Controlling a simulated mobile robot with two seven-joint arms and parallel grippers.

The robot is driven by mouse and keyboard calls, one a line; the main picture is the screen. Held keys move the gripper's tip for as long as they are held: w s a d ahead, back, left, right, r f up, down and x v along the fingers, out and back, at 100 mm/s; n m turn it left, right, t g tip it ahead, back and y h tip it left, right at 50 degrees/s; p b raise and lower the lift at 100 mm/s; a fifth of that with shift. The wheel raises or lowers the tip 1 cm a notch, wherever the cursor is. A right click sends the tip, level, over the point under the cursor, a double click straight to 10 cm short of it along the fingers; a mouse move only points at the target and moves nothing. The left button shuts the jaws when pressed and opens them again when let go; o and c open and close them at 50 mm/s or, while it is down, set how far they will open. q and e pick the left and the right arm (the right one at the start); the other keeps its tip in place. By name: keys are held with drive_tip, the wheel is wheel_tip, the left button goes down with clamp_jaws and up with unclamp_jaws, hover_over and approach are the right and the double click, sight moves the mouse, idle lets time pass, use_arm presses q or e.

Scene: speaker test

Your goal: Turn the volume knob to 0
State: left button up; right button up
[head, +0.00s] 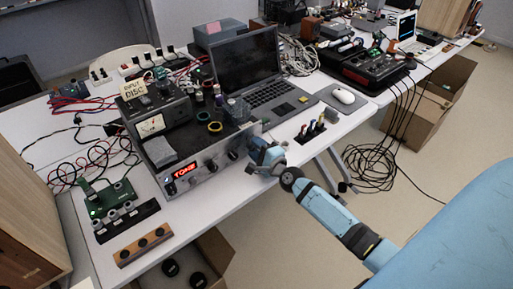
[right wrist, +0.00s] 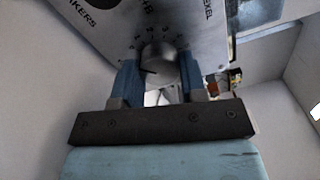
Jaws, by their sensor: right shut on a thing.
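The amplifier (head: 205,170) is a silver-fronted unit with a red lit display, standing at the table's front edge. My right gripper (head: 262,157) is at the right end of its front panel and hides the knob there in the head view. In the right wrist view the grey round volume knob (right wrist: 160,65) sits on the panel between the two blue fingers of my right gripper (right wrist: 159,75), which is shut on it. Printed marks ring the knob; its exact setting is hard to read. My left gripper is not in view.
A laptop (head: 247,75) stands behind the amplifier, with a white mouse (head: 343,96) to its right. A green circuit board (head: 104,198) and a wooden strip with dark knobs (head: 143,245) lie at the left. Black cables (head: 372,165) hang to the floor.

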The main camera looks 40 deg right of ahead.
idle(0.5)
drive_tip(key=o, duration=0.9)
drive_tip(key=shift+o, duration=0.2)
drive_tip(key=s+d, duration=0.1)
drive_tip(key=s, duration=1.3)
drive_tip(key=shift+b, duration=0.3)
